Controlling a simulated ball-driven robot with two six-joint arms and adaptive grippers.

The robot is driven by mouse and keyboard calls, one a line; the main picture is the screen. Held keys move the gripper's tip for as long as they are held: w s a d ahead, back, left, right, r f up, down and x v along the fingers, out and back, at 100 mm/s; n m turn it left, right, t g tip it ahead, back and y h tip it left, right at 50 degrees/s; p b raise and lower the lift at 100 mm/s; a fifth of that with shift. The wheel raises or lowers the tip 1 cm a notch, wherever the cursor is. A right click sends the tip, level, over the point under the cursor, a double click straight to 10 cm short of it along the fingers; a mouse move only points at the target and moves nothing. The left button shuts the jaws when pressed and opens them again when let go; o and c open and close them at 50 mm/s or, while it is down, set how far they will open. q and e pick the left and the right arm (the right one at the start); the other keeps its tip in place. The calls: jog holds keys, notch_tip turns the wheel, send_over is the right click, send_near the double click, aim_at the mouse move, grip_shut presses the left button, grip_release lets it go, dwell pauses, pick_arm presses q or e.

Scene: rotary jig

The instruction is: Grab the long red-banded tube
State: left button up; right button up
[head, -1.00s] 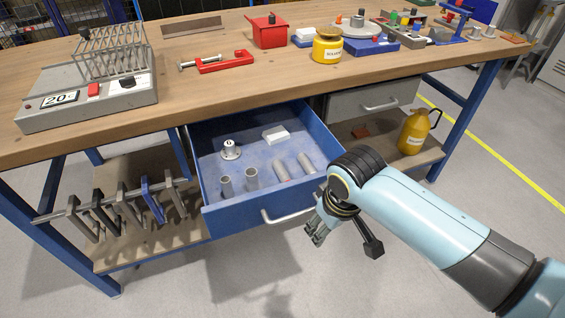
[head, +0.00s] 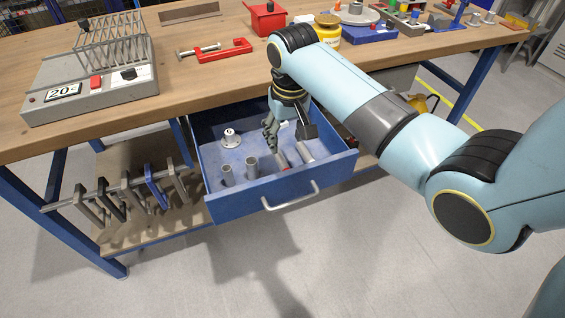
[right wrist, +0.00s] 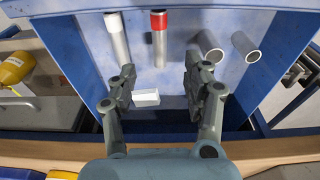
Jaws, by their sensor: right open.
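The red-banded tube (right wrist: 159,45) lies on the floor of the open blue drawer (right wrist: 80,60), its red band at the end toward the drawer front. In the head view its red end shows (head: 284,168), while the rest is partly covered by my right gripper (head: 273,142). My right gripper is open and empty above the drawer. In the right wrist view its two fingers (right wrist: 161,82) stand apart on either side of the tube's line, with the tube ahead of the fingertips. My left gripper is not in view.
A plain grey tube (right wrist: 116,38) lies beside the banded one. The bench edge overhangs the drawer's back.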

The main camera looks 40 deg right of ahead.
jog(key=b, duration=0.1)
send_over(283, 161)
jog(key=f, duration=0.5)
jog(key=shift+s+a+f, duration=0.15)
jog(key=shift+s+a, duration=0.15)
jog(key=shift+s, duration=0.1)
jog(key=f, duration=0.1)
jog(key=f+b, duration=0.1)
jog(key=f, duration=0.3)
jog(key=shift+w+d+f+b, duration=0.15)
jog(key=shift+w+d+b, duration=0.05)
jog(key=shift+w+b, duration=0.2)
grip_shut()
